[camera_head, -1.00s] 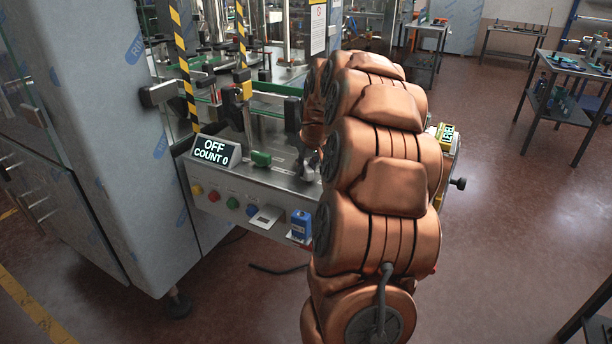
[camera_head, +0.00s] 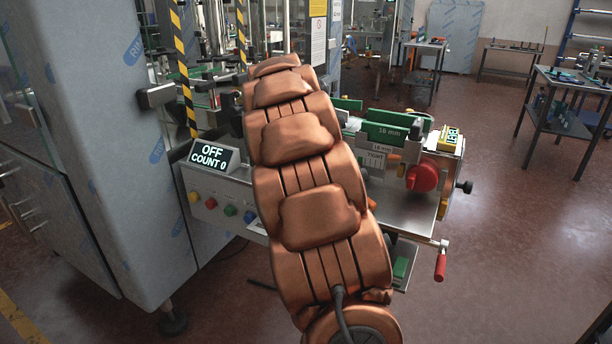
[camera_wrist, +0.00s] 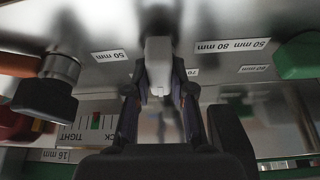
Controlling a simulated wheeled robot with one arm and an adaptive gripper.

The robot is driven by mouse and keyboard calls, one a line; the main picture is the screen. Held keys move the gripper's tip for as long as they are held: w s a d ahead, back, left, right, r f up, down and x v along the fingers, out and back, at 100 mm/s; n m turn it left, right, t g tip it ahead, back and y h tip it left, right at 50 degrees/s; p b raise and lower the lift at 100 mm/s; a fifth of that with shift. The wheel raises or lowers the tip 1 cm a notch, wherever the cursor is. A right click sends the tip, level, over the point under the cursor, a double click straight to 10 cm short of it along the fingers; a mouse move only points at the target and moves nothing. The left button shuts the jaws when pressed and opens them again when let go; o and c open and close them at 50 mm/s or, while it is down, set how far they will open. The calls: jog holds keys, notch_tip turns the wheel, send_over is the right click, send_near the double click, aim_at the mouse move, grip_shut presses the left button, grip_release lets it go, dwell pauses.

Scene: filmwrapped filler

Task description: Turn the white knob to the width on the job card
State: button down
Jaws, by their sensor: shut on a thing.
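In the wrist view a pale white-grey knob (camera_wrist: 158,62) stands between the fingers of my gripper (camera_wrist: 160,92), which is shut on it. Printed width labels lie around the knob on the metal plate: a 50 mm label (camera_wrist: 110,55), a label reading 50 and 80 mm (camera_wrist: 232,45), and a 60 mm label (camera_wrist: 254,68). Part of a label reading 70 shows behind a finger. In the head view my arm hides the knob and gripper. I cannot make out a job card for sure.
A display (camera_head: 213,154) reads OFF, COUNT 0. Green 18 mm blocks (camera_head: 385,133), a red knob (camera_head: 422,176), a yellow level (camera_head: 448,138) and a red crank handle (camera_head: 440,265) are right of my arm. A dark knob (camera_wrist: 45,98) and green part (camera_wrist: 298,56) flank my gripper.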

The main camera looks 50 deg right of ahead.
jog(key=m+g+b, duration=0.1)
jog(key=m+g, duration=0.1)
jog(key=m, duration=0.2)
jog(key=shift+m, duration=0.4)
dwell(0.4)
jog(key=c, duration=1)
grip_release()
jog(key=shift+r, duration=0.1)
jog(key=v, duration=1.1)
jog(key=shift+r, duration=0.25)
jog(key=shift+a+r, duration=0.1)
jog(key=shift+a, duration=0.05)
